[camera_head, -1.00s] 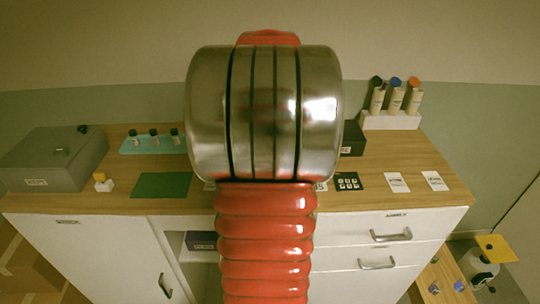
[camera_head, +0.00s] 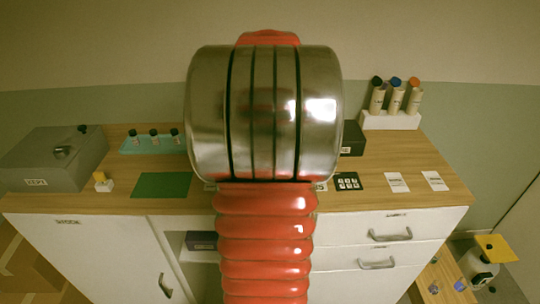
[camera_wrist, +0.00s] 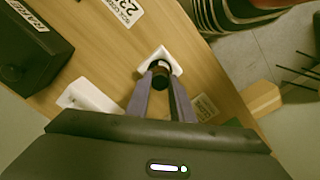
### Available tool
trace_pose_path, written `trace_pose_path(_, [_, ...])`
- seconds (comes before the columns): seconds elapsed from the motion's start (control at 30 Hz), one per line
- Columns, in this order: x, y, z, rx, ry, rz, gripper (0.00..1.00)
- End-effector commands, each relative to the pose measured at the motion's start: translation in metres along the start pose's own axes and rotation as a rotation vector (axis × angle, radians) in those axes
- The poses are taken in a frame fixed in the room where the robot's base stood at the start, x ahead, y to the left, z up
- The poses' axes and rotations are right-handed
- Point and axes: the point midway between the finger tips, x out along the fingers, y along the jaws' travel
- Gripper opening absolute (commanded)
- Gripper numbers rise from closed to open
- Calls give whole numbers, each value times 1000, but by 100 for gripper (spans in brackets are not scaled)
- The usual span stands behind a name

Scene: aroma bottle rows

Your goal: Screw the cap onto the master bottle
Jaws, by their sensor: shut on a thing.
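In the wrist view my gripper (camera_wrist: 160,75) points down at the wooden top, its two grey fingers closed around a small dark round cap (camera_wrist: 160,68). The cap is over a white square-edged piece (camera_wrist: 174,66) on the wood. The master bottle cannot be made out apart from the cap and fingers, and I cannot tell whether the cap is seated or turned. In the head view my arm hides the gripper, the cap and that spot.
A black box (camera_wrist: 30,50) labelled RARE and a white block (camera_wrist: 88,100) are nearby. A white rack (camera_head: 390,120) with three capped tubes stands back right. A grey box (camera_head: 50,160), teal tray (camera_head: 137,148) and green mat (camera_head: 160,186) are left. Cards (camera_head: 397,182) lie right.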

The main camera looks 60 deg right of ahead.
Motion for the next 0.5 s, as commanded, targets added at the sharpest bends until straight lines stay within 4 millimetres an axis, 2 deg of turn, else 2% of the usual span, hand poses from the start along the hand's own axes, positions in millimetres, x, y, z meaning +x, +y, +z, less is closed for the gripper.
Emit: trace_pose_path(0.5, [0, 0, 0, 405, 0, 0, 0])
